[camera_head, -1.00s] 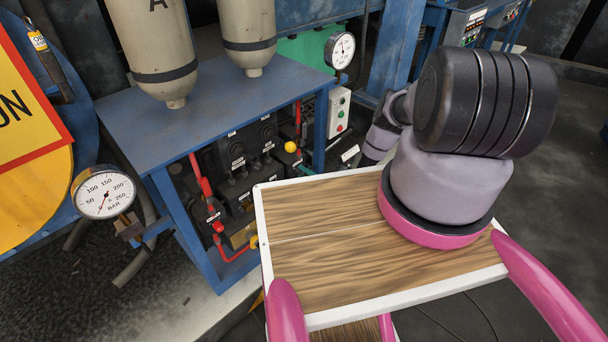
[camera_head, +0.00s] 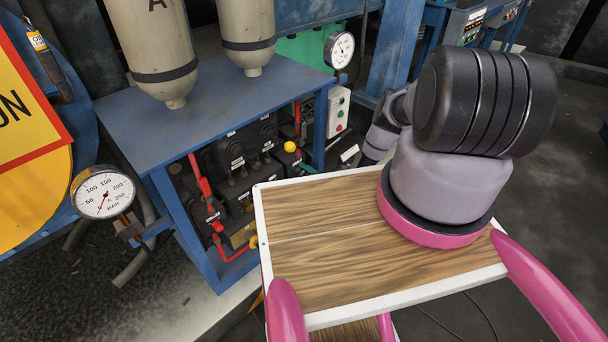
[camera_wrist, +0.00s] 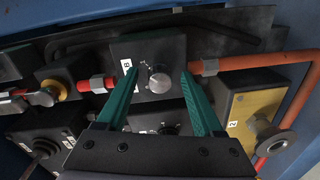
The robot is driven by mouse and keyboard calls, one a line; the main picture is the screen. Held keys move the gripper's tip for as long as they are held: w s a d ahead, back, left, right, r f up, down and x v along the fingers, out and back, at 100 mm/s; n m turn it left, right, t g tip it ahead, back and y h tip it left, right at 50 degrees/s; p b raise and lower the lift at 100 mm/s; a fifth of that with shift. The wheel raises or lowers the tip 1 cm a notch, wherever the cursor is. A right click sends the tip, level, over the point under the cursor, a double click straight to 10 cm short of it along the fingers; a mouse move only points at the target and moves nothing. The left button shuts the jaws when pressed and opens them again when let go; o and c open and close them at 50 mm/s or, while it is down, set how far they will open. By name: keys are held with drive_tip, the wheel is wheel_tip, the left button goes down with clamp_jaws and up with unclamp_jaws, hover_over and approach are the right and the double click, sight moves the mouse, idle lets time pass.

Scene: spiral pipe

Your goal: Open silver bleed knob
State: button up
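In the wrist view, a round silver knob (camera_wrist: 158,81) sits on a dark square block, beside a small white label. My gripper (camera_wrist: 159,74) is open, with its two teal fingers on either side of this knob in the picture. Whether the fingers touch it or are still short of it cannot be told. Nothing is held. A second silver knob (camera_wrist: 270,138) stands out from a brass-faced block at the right. Another small knob (camera_wrist: 168,130) lies lower, between the fingers and partly hidden by my gripper. No label tells me which knob is the bleed knob.
An orange-red pipe (camera_wrist: 258,62) runs right from the block. A yellow-collared fitting (camera_wrist: 53,89) is at the left. In the head view, the blue bench (camera_head: 215,112) covers the valve blocks from above. Gauges (camera_head: 103,193) and a yellow ball knob (camera_head: 290,146) are near.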

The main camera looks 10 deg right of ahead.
drive_tip(key=v, duration=1.1)
idle(0.3)
